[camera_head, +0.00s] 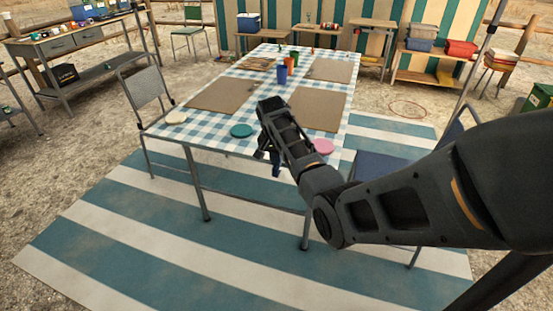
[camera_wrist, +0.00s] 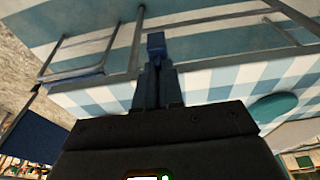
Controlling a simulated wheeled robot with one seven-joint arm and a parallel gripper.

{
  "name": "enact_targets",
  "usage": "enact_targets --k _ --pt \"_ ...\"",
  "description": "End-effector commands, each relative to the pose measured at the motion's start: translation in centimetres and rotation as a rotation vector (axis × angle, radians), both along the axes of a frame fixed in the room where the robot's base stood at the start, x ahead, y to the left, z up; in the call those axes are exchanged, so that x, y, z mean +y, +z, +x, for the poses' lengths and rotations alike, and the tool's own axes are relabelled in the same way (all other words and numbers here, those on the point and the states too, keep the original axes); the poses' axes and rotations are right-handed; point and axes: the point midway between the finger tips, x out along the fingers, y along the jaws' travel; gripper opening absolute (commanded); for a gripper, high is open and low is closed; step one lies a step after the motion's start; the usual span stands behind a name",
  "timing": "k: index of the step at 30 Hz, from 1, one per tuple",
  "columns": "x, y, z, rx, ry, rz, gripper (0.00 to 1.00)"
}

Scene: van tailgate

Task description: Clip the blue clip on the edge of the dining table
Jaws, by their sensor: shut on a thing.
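The dining table (camera_head: 222,147) has a blue-and-white checked cloth and stands on a striped mat. My gripper (camera_head: 268,157) is at its near edge, between a teal disc (camera_head: 241,131) and a pink disc (camera_head: 324,146). In the wrist view my gripper (camera_wrist: 153,85) is shut on the blue clip (camera_wrist: 156,42), which sticks out past the fingertips. There the clip overlaps the table's edge in the picture, with the mat behind it. I cannot tell whether the clip touches the edge. In the head view the clip is mostly hidden by my gripper.
Brown placemats (camera_head: 222,95) and coloured cups (camera_head: 282,74) stand on the table. A grey folding chair (camera_head: 146,88) is at its left and a blue chair (camera_head: 385,166) at its right. The striped mat (camera_head: 120,225) in front is clear.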

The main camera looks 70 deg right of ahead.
Motion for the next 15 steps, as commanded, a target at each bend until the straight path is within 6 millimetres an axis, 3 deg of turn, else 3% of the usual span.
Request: enact_targets --k 15 --pt "-1.2 0.0 0.1 -0.001 0.0 -0.001 0.0"
